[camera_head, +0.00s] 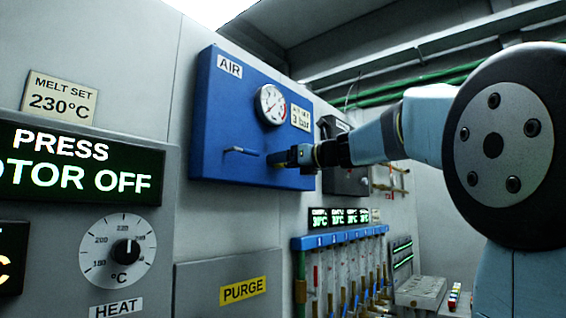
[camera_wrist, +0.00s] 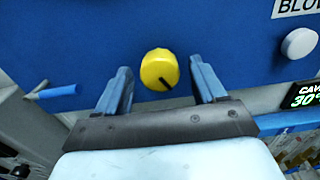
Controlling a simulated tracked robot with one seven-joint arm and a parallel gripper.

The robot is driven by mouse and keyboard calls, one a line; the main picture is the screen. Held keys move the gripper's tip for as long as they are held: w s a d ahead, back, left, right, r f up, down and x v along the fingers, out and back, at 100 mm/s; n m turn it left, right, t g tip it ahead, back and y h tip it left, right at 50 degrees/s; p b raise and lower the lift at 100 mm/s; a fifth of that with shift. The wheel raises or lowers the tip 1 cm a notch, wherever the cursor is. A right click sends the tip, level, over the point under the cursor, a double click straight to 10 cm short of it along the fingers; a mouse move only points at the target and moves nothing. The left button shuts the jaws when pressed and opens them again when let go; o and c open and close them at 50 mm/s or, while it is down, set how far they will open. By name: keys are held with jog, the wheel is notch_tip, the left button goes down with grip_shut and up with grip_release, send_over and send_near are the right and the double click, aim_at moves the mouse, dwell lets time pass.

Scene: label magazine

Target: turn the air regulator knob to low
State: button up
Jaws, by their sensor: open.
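The air regulator knob (camera_wrist: 160,70) is yellow and round with a dark pointer line, which runs to the lower right in the wrist view. It is mounted on the blue AIR panel (camera_head: 222,110). My gripper (camera_wrist: 162,85) is open in front of the panel, one finger on either side of the knob in the picture. I cannot tell whether the fingers reach around it or touch it. In the head view my gripper (camera_head: 283,158) is at the panel's lower right and hides most of the knob. A round pressure gauge (camera_head: 270,105) sits above it.
A blue lever handle (camera_head: 240,150) sticks out left of my gripper and also shows in the wrist view (camera_wrist: 55,91). A pale round button (camera_wrist: 299,43) is to the right. The flow-tube rack (camera_head: 340,240) stands below.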

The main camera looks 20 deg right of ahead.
jog(key=shift+c, duration=0.4)
jog(key=c, duration=0.9)
jog(key=shift+a, duration=0.25)
jog(key=shift+c, duration=0.4)
jog(key=shift+d, duration=0.2)
jog(key=shift+n, duration=0.4)
jog(key=n, duration=2.9)
jog(key=shift+d+r+n, duration=0.1)
jog(key=shift+n, duration=0.2)
